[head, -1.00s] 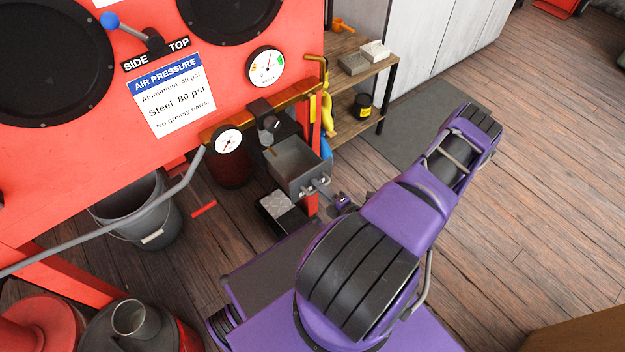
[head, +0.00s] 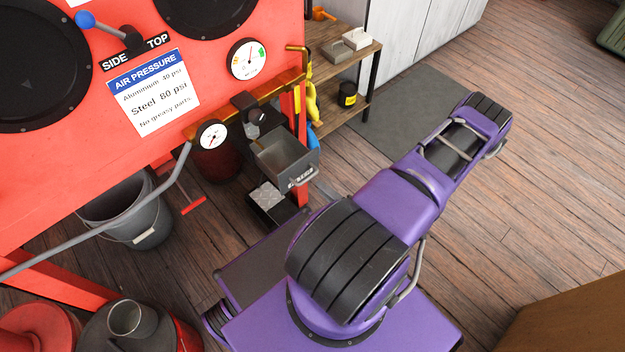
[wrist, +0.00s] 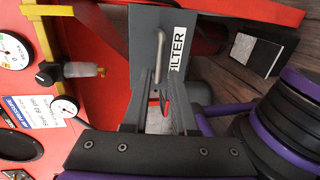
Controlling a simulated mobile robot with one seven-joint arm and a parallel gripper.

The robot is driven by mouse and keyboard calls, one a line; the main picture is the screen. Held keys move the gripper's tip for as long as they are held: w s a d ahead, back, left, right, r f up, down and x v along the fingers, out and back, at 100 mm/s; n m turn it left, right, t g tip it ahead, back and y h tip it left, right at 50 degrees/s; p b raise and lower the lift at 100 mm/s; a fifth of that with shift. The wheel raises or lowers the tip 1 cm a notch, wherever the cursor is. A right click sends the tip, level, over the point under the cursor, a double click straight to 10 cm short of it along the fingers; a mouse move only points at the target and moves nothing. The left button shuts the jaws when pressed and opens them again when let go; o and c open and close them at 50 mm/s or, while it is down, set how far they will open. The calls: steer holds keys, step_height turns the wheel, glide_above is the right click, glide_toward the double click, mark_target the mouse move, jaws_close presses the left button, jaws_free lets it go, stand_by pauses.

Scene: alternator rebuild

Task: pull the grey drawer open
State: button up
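The grey drawer (head: 285,160) stands pulled out below the red cabinet in the head view, with its empty inside showing. Its metal handle (head: 303,178) is on the front, and nothing grips it. In the wrist view the drawer front (wrist: 142,40) carries a FILTER label and the upright-looking handle (wrist: 159,52).
A grey bucket (head: 130,212) stands to the left. A wooden shelf (head: 335,50) with small items is behind. A pressure gauge (head: 212,136) sits beside the drawer.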

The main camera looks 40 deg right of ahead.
steer(key=v, duration=1)
steer(key=shift+w, duration=0.1)
